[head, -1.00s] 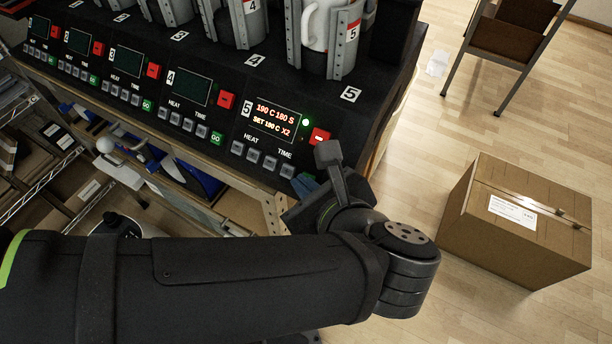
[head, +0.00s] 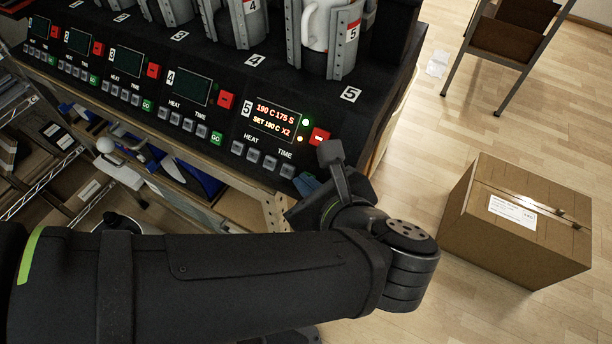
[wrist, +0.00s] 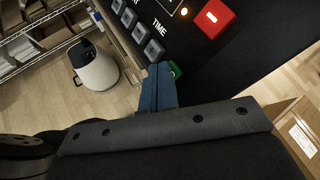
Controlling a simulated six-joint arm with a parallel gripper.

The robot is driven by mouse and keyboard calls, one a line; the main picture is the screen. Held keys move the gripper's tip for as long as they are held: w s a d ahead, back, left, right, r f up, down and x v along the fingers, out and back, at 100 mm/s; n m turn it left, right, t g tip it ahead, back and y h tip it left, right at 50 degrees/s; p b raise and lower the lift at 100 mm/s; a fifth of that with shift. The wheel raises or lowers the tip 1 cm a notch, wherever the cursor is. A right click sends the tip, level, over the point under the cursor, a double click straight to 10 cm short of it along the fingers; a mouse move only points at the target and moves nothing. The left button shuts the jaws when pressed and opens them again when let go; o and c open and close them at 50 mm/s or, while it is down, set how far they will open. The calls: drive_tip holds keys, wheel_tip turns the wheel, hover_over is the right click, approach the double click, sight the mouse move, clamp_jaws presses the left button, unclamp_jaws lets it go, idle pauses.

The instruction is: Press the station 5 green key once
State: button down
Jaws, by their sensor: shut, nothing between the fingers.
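The station 5 panel shows a lit display (head: 274,117) reading "190 C 175 S" and "SET 180 C X2". A green lamp and an orange lamp glow beside it. The station 5 green key (wrist: 176,68) shows in the wrist view, partly hidden by my fingertips; my gripper hides it in the head view. My gripper (wrist: 158,88) is shut and empty, its blue fingertips right by the green key's left side. I cannot tell whether they touch it. The fingertips also show in the head view (head: 306,184) at the panel's lower right end.
The red key (head: 319,137) sits above, and grey heat and time keys (head: 262,157) lie to the left. A white mug (head: 315,25) stands in the station 5 press. A cardboard box (head: 520,220) is on the floor to the right. Stations 1 to 4 have dark displays.

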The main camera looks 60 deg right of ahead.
drive_tip(key=shift+a+r, duration=0.6)
drive_tip(key=shift+a, duration=0.05)
drive_tip(key=shift+a+r, duration=1.7)
drive_tip(key=shift+a, duration=0.15)
drive_tip(key=shift+a+r, duration=1.35)
drive_tip(key=shift+a, duration=0.05)
drive_tip(key=shift+d+f, duration=0.1)
